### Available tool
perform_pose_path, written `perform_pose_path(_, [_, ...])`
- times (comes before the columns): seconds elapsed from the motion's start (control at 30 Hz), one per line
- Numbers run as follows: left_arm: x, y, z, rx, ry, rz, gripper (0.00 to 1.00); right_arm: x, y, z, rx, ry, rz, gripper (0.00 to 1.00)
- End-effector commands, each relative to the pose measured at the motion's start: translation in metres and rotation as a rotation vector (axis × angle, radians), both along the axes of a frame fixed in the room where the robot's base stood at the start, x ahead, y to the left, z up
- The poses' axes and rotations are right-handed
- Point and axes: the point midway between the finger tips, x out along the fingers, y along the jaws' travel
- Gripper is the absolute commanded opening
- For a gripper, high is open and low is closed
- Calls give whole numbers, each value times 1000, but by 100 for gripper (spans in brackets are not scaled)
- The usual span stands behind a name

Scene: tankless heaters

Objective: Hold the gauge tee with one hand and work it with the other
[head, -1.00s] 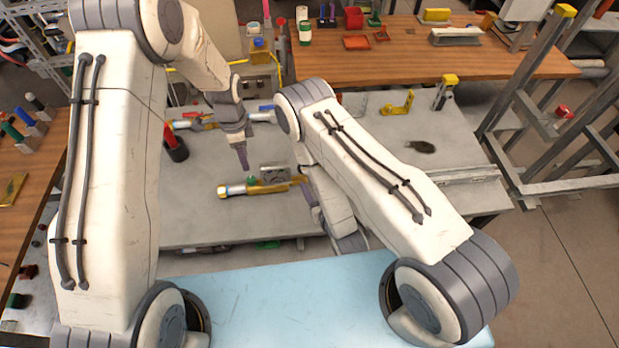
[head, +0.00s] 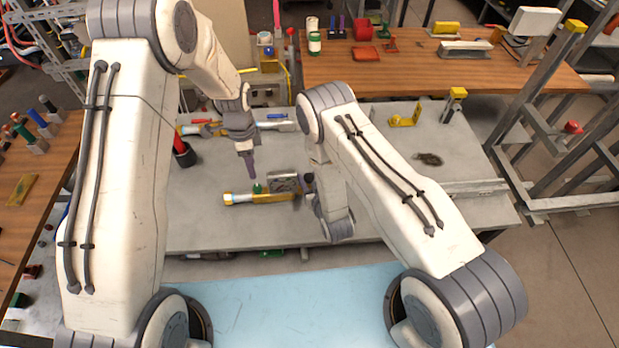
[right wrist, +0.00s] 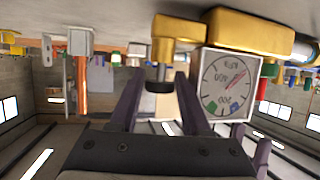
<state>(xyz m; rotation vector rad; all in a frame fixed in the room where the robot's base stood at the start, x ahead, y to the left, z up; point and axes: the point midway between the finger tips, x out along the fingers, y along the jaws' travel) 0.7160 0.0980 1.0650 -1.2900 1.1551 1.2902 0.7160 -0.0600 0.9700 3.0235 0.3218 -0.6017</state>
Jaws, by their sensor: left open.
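The brass gauge tee (head: 270,197) lies on the grey bench in the head view, with a pale left end, a green part on top and a square gauge behind. In the right wrist view the brass body (right wrist: 250,30) and white dial (right wrist: 228,85) appear upside down. A dark knob (right wrist: 159,88) hangs from the brass there. My left gripper (head: 250,165) points down just above and behind the tee's left part, open and apart from it. My right gripper (right wrist: 160,92) has its purple fingers apart on either side of the knob, without visible contact.
A dark cup (head: 185,156) with a red-handled tool stands left on the bench. Tools lie behind the tee. A yellow bracket (head: 404,117) and a yellow-topped post (head: 454,106) stand at the back right. The bench's right part is mostly clear.

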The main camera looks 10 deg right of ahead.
Motion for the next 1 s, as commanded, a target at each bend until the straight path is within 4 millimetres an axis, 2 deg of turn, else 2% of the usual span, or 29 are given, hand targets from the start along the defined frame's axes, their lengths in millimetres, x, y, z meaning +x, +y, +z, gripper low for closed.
perform_pose_path(0.03, [0,0,0,0,0,0,50,0,0,0,0,0,0,26])
perform_pose_path(0.1, [0,0,0,0,0,0,50,0,0,0,0,0,0,0])
perform_pose_path(1.0, [0,0,0,0,0,0,50,-1,0,0,0,1,0,0])
